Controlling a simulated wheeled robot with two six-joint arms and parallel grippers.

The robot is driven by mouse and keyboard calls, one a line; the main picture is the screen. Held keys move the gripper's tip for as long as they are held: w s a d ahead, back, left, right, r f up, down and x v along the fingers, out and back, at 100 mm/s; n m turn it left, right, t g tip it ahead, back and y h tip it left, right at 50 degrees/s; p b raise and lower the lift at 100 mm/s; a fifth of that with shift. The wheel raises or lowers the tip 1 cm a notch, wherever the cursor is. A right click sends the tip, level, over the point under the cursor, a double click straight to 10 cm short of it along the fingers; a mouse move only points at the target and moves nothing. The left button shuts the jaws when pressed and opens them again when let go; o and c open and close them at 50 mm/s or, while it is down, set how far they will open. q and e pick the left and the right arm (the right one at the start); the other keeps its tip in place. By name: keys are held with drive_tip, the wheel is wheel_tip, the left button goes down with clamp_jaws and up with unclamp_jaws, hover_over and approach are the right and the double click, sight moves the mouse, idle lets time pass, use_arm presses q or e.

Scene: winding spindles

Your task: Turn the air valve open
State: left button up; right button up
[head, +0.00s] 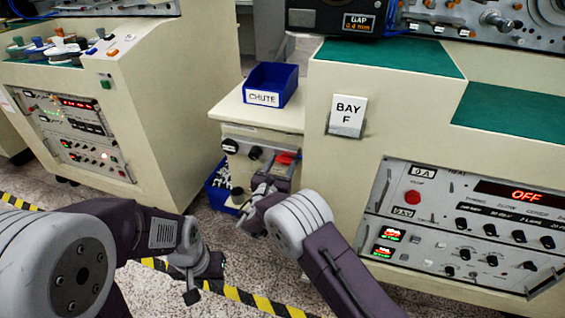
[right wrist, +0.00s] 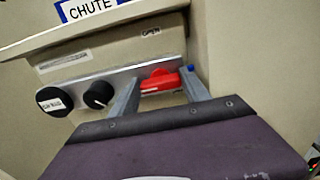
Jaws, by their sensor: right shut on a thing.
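The handle lies about sideways. It also shows in the head view (head: 287,157). My right gripper (right wrist: 161,86) has one finger on each side of the handle and is shut on it; in the head view the gripper (head: 276,172) reaches up to the panel. My left gripper (head: 205,278) hangs low over the floor, away from the valve, and its finger gap is unclear.
A blue chute bin (head: 271,86) stands on top of the cabinet. Black knobs (right wrist: 97,95) sit left of the valve. A bench with a "BAY F" sign (head: 347,116) stands close on the right. A blue crate (head: 218,190) is on the floor.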

drive_tip(key=c, duration=0.5)
drive_tip(key=n+p, duration=0.2)
drive_tip(key=n, duration=0.1)
drive_tip(key=shift+r+p, duration=0.15)
drive_tip(key=shift+p, duration=0.2)
drive_tip(key=n+p, duration=0.2)
drive_tip(key=n, duration=0.2)
drive_tip(key=shift+a+n+p, duration=0.1)
drive_tip(key=shift+n+p, duration=0.2)
drive_tip(key=n, duration=0.1)
drive_tip(key=n+p, duration=0.1)
drive_tip(key=n, duration=0.1)
drive_tip(key=n+p, duration=0.1)
drive_tip(key=n, duration=0.1)
drive_tip(key=shift+f, duration=0.25)
drive_tip(key=shift+f+n+p, duration=0.15)
drive_tip(key=shift+n+p, duration=0.55)
drive_tip(key=shift+n, duration=2)
